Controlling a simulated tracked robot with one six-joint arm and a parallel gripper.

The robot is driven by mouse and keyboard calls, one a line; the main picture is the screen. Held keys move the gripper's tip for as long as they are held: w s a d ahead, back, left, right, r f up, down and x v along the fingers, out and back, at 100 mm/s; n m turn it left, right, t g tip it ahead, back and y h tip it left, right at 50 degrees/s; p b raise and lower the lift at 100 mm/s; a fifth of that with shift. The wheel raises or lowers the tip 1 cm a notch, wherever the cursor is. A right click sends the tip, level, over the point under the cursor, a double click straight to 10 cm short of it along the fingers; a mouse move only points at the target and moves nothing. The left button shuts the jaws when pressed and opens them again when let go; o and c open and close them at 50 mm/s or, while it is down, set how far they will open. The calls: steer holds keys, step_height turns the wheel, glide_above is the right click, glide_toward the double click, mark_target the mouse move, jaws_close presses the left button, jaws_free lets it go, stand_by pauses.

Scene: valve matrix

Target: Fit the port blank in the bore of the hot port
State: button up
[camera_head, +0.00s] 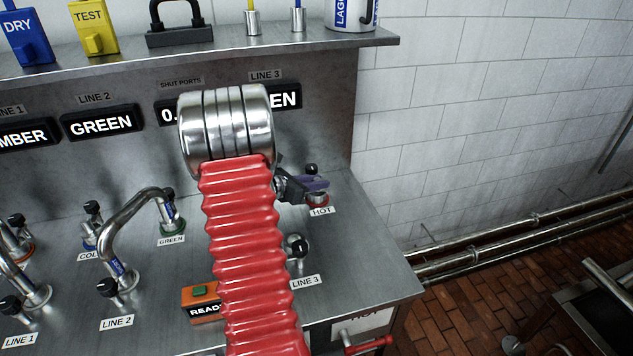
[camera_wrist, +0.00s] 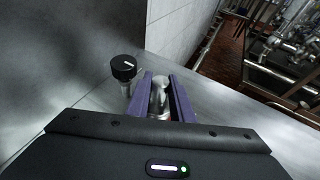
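The hot port (camera_head: 318,200) shows as a red-ringed steel fitting above the HOT label, at the right of the steel bench. My gripper (camera_head: 314,184) is right over it, its purple fingers almost level with the port. In the wrist view my gripper (camera_wrist: 160,98) has a finger on each side of a round-topped steel piece, the port blank (camera_wrist: 160,88), and looks shut on it. A trace of red shows below the blank. Whether the blank sits in the bore or just above it cannot be told, as the fingers cover its lower part.
A black knob (camera_wrist: 123,67) stands close left of the fingers; it also shows in the head view (camera_head: 312,169). My red bellows arm hides the bench middle. A bent steel pipe (camera_head: 130,225) stands left. The bench's right edge is near the port.

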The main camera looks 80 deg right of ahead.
steer(key=o, duration=0.5)
steer(key=v, duration=1.4)
steer(key=shift+d, duration=0.15)
stand_by(0.4)
step_height(320, 180, up, 8)
stand_by(1.2)
steer(key=shift+f, duration=0.1)
steer(key=shift+w, duration=0.1)
stand_by(0.4)
